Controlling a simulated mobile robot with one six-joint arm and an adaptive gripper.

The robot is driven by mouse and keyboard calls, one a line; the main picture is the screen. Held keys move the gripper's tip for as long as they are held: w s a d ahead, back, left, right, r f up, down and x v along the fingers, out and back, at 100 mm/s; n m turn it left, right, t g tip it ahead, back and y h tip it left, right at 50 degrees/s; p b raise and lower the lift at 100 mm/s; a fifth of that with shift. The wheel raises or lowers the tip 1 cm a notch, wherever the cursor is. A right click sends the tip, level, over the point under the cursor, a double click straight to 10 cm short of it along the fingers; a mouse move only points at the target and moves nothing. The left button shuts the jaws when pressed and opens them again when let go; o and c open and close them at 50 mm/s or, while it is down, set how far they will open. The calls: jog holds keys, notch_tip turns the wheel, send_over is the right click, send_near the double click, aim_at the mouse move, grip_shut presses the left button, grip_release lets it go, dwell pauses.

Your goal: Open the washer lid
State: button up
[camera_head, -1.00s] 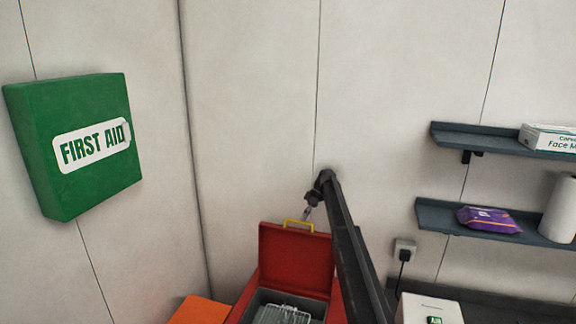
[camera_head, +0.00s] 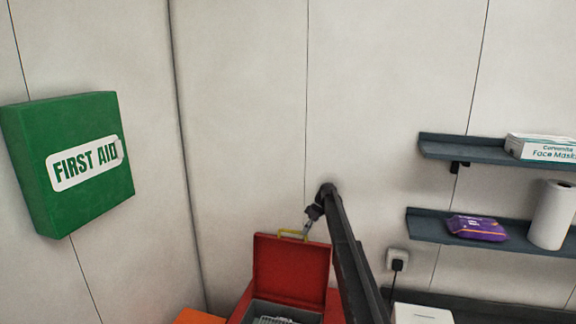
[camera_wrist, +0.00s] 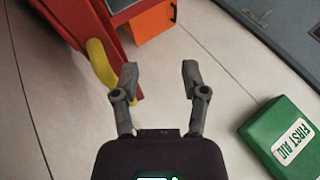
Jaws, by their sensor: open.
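The washer is a red box with its red lid (camera_head: 290,272) standing raised at the back in the head view. A yellow handle (camera_head: 293,234) is on the lid's top edge. The grey basin and wire basket (camera_head: 275,320) show below it, cut off by the frame. My gripper (camera_head: 307,228) is by the handle's right end; I cannot tell there whether they touch. In the wrist view my gripper (camera_wrist: 160,72) is open with nothing between its fingers. The lid (camera_wrist: 83,22) and handle (camera_wrist: 101,62) are left of the fingers, outside them.
A green first aid box (camera_head: 70,165) hangs on the left wall, and also shows in the wrist view (camera_wrist: 285,140). An orange box (camera_head: 200,316) is left of the washer. Shelves (camera_head: 440,230) and a white box (camera_head: 422,314) are at the right. Bare wall is behind.

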jog(key=s+d+f+m+t+h, duration=0.1)
jog(key=s+d+m+t+h, duration=0.2)
jog(key=s, duration=1.3)
jog(key=s+d+f+m+t+h, duration=0.1)
jog(key=s+d+f+m, duration=0.35)
jog(key=s, duration=1.15)
jog(key=s+d+r+m+t+h, duration=0.15)
jog(key=s+m, duration=0.45)
jog(key=s, duration=1)
notch_tip(320, 180, down, 20)
jog(key=s+b, duration=0.2)
jog(key=b, duration=1.8)
jog(key=shift+s+d+f+h, duration=0.25)
jog(key=shift+h, duration=0.2)
